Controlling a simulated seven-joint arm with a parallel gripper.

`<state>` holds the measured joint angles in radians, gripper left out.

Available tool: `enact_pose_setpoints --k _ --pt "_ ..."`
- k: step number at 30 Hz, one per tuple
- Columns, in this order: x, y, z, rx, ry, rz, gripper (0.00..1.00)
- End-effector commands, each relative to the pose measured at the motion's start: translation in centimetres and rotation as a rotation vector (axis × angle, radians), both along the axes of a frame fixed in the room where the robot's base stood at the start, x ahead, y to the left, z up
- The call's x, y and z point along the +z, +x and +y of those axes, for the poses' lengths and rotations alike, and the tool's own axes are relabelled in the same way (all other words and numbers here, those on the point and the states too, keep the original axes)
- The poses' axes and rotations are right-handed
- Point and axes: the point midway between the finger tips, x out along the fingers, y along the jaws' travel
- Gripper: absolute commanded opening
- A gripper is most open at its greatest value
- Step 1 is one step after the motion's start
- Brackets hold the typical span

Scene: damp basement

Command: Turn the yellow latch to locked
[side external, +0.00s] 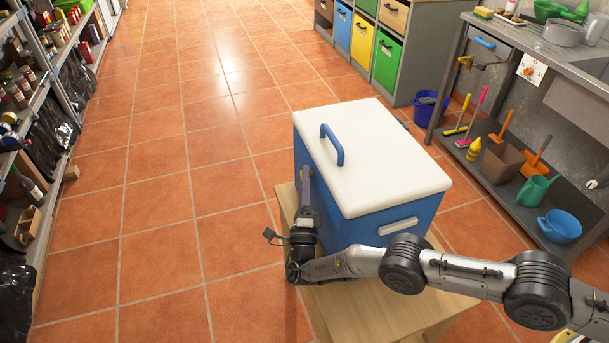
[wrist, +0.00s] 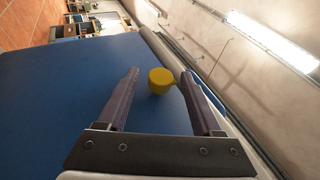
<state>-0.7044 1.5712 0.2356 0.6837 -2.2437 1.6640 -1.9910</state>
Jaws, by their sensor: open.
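A blue cool box (side external: 345,215) with a white lid (side external: 385,155) and a blue lid handle (side external: 332,145) stands on a wooden table. In the wrist view the yellow latch (wrist: 161,80) shows as a rounded yellow knob against the blue wall (wrist: 75,100). My gripper (side external: 306,176) is at the box's left face in the side view, where the latch is hidden. In the wrist view my gripper (wrist: 159,73) is open, with one finger on each side of the latch. Gaps show at both sides, so it does not appear gripped. I cannot tell the latch's turned position.
The wooden table top (side external: 400,305) is bare in front of the box. A shelf rack (side external: 50,90) stands at the far left, and a steel sink bench (side external: 525,75) at the right. The tiled floor (side external: 160,200) left of the box is clear.

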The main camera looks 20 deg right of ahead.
Motion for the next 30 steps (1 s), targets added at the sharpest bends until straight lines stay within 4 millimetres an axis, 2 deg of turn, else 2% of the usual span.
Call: enact_pose_setpoints --k 9,15,21,30 --pt "-3.1 -5.7 2.2 0.004 -0.002 0.0 0.67" --pt "-4.7 -8.7 3.3 0.003 -0.002 -0.001 0.67" --pt "-5.4 -10.2 3.8 0.001 0.0 -0.002 0.67" --pt "-5.6 -10.4 3.8 0.0 0.0 -0.002 0.67"
